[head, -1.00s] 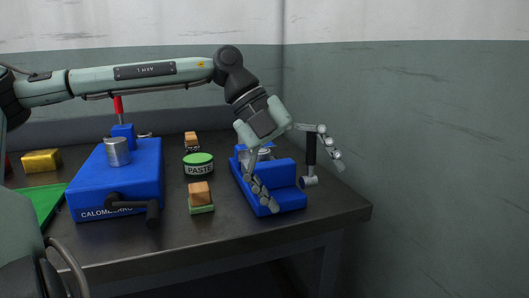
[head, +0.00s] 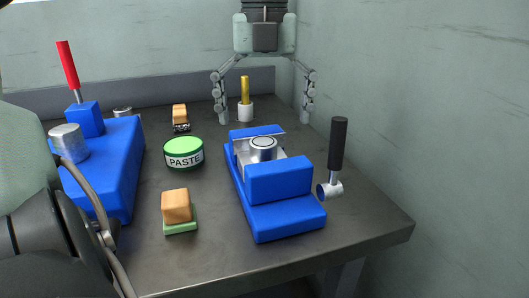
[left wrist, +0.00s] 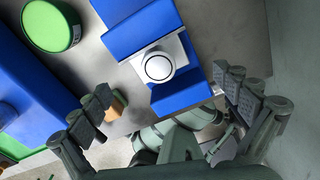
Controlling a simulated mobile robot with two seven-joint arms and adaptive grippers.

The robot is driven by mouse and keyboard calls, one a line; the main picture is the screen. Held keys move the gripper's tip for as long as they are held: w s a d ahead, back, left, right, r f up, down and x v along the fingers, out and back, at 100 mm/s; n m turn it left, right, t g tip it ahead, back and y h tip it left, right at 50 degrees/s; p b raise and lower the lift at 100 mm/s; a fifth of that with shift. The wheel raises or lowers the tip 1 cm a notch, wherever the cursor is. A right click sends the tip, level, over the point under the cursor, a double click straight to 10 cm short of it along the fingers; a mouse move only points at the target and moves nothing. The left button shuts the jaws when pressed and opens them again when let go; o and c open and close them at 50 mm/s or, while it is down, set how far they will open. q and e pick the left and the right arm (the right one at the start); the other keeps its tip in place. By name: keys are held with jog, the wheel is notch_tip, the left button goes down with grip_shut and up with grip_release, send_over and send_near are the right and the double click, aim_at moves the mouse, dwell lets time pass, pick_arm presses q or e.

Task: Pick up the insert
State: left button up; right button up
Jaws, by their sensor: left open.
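No part is labelled as the insert. A round silver piece with a ringed top (head: 263,148) sits in the blue fixture (head: 275,220); it also shows in the left wrist view (left wrist: 158,67). A gold rod (head: 245,90) stands upright in a small white holder (head: 245,113) at the back of the table. My left gripper (head: 264,116) is open and empty, beyond the fixture, fingers pointing down. In the head view its fingers appear either side of the rod; I cannot tell its depth. In the left wrist view the gripper (left wrist: 168,102) spans the fixture's lower part. My right gripper is out of view.
A black-handled lever (head: 337,150) stands right of the fixture. A green-lidded paste tin (head: 184,153) and an orange block (head: 176,205) on a green pad are left of it. A blue machine (head: 110,165) with a red handle stands farther left. A wall is at right.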

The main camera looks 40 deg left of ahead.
aim_at(264, 142)
pick_arm(q)
jog(key=f, duration=0.6)
jog(key=shift+s+d+f+p, duration=0.2)
jog(key=shift+s+f+p, duration=0.1)
jog(key=shift+f, duration=0.2)
jog(key=shift+c, duration=0.5)
jog(key=c, duration=1.6)
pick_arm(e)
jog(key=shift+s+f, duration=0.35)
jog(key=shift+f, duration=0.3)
pick_arm(q)
jog(key=shift+r, duration=0.1)
